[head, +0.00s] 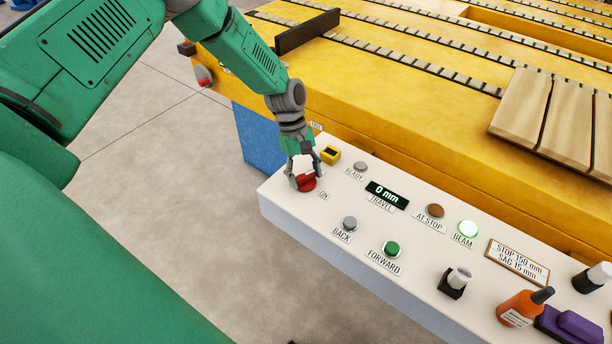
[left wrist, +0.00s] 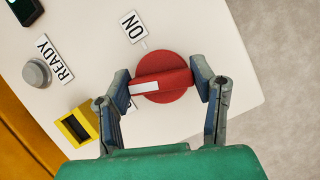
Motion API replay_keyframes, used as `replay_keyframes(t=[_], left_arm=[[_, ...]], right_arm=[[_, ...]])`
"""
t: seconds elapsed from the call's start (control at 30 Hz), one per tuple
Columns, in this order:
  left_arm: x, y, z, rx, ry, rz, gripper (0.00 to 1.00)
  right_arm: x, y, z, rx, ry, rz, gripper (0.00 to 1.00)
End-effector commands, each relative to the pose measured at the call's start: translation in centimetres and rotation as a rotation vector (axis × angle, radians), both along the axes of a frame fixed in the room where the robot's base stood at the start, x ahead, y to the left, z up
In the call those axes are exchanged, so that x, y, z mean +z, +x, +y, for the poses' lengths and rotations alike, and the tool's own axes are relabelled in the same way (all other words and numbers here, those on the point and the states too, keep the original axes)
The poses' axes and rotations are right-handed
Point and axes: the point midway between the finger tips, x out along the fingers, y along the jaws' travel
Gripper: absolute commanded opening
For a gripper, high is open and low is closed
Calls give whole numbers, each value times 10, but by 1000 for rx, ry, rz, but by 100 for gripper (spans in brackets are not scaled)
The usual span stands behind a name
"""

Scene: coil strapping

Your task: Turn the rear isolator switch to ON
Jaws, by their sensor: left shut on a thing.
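The red rotary isolator switch (head: 306,183) sits at the far left end of the white control panel. In the left wrist view its red handle (left wrist: 165,82) lies nearly crosswise, with a white mark on its left end. That mark points towards a label mostly hidden by a finger, not at the ON label (left wrist: 133,27) above. My left gripper (head: 304,172) is shut on the red handle, one finger at each end, as the left wrist view (left wrist: 161,84) shows. My right gripper is not in view.
A yellow block (head: 330,155) with a dark window stands close beside the switch. The panel (head: 300,217) also bears a READY lamp (head: 360,167), a display (head: 386,194) reading 0 mm, BACK and FORWARD buttons, and a lit BEAM lamp (head: 467,229). An orange bottle (head: 522,308) stands at the right.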

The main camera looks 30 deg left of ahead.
Motion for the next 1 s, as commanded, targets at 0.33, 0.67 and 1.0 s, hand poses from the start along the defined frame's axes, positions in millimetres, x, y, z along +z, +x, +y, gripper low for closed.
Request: replay_keyframes(t=[0.33,0.67,1.0], left_arm=[[0,4,3,-328,9,-11,22],[1,5,2,-643,9,-12,22],[2,5,2,-952,10,-12,22]], right_arm=[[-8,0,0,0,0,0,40],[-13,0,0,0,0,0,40],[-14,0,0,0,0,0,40]])
